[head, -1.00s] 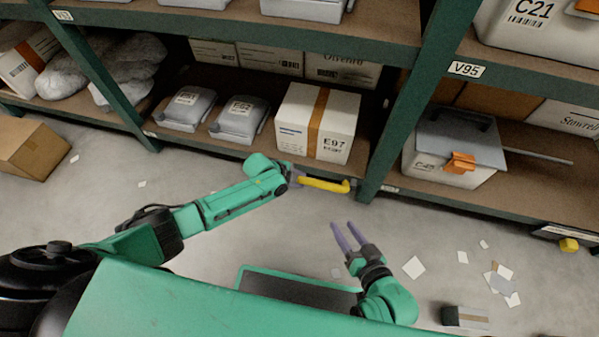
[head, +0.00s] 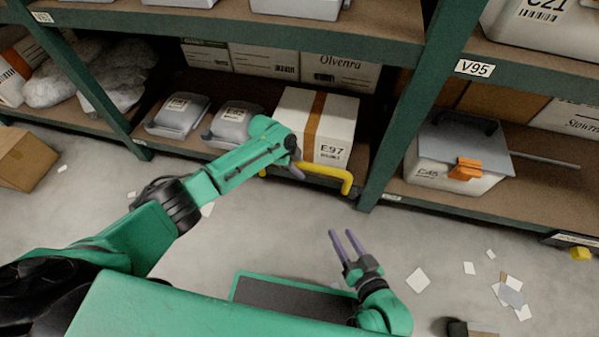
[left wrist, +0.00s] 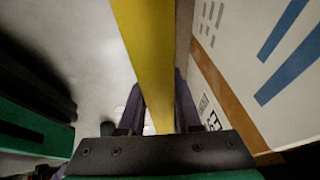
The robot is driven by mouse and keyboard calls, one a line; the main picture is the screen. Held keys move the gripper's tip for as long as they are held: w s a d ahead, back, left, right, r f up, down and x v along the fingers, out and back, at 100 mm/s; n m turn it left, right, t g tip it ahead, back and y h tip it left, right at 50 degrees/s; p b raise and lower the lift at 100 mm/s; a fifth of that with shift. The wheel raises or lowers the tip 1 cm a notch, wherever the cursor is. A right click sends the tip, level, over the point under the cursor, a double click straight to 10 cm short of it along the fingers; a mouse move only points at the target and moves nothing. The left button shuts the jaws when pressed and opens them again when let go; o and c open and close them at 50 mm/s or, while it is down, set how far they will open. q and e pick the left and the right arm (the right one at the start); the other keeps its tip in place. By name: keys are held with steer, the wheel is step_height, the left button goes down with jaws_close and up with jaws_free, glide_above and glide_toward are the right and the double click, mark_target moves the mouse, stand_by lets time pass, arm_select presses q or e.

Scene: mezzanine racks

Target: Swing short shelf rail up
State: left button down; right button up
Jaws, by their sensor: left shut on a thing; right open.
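The short shelf rail is a yellow bar (head: 328,172) at the front edge of the lower shelf, in front of the white E97 box (head: 337,117). Its right end bends down near the green upright. My left gripper (head: 297,170) is shut on the rail, its fingers partly hidden by the arm. In the left wrist view the yellow rail (left wrist: 148,60) runs between the two purple fingers (left wrist: 158,108), close beside the box. My right gripper (head: 347,246) is open and empty above the floor, its two purple fingers apart.
Two grey lidded bins (head: 232,124) stand left of the E97 box. A green upright (head: 402,110) is right of the rail, with the C45 bin (head: 452,165) beyond it. The upper shelf beam (head: 300,40) is overhead. Papers (head: 417,280) litter the floor.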

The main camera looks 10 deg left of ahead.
arm_select(q)
steer(key=shift+w, duration=0.1)
arm_select(e)
steer(key=shift+w, duration=0.1)
stand_by(0.3)
arm_select(q)
steer(key=c, duration=0.6)
jaws_free()
steer(key=p+v, duration=0.7)
steer(key=v, duration=0.7)
steer(key=shift+a+r, duration=0.2)
steer(key=shift+r, duration=0.05)
arm_select(e)
step_height(320, 180, up, 8)
steer(key=n+g, duration=0.1)
steer(key=g, duration=0.1)
steer(key=shift+d, duration=0.4)
steer(key=shift+w, duration=0.1)
steer(key=shift+r, duration=0.1)
